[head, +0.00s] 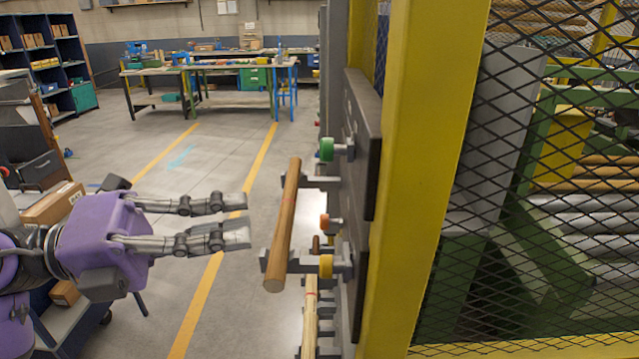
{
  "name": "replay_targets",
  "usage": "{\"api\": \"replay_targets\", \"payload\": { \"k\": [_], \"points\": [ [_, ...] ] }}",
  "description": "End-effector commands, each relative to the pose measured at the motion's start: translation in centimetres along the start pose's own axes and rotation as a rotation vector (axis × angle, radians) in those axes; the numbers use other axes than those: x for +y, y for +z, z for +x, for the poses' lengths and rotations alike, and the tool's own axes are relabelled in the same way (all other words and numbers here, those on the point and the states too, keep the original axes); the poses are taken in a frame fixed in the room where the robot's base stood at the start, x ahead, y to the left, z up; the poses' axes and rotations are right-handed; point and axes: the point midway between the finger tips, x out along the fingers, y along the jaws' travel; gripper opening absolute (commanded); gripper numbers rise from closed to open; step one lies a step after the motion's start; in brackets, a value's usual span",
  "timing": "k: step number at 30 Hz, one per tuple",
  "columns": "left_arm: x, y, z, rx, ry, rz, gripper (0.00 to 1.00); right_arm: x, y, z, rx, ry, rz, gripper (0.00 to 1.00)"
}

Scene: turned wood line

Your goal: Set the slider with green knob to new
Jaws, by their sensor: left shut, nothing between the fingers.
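The green knob (326,149) sticks out to the left from a dark upright panel (366,140), which I see nearly edge-on. Its slider track and any "new" marking cannot be made out from this angle. My left gripper (238,218) comes in from the left with its fingers pointing right. It is shut and empty, lower than the green knob and apart from it, with a wooden rod between the fingers and the panel side. My right gripper is not in view.
A turned wooden rod (284,225) rests on grey brackets in front of the panel. An orange knob (325,220) and a yellow knob (326,266) sit lower down. A yellow post (425,170) and mesh guard stand right. Workbenches (215,70) are far back.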

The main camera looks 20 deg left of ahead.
Motion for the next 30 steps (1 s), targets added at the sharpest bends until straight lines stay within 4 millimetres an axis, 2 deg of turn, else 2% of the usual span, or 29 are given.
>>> {"api": "replay_targets", "payload": {
  "k": [5, 15, 22, 30],
  "points": [
    [-0.5, -0.1, 2.6, 0.003, -0.009, 0.007, 0.0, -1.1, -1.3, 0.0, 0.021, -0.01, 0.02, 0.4],
    [-0.8, 0.0, 9.5, 0.001, -0.013, 0.009, 0.0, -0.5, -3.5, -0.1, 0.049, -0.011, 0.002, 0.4],
    [-0.5, 3.1, 10.3, -0.003, -0.008, 0.003, 0.0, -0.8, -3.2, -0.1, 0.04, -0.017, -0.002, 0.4],
    [-0.3, 3.9, 10.5, -0.001, -0.006, 0.001, 0.0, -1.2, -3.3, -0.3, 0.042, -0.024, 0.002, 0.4]
  ]
}}
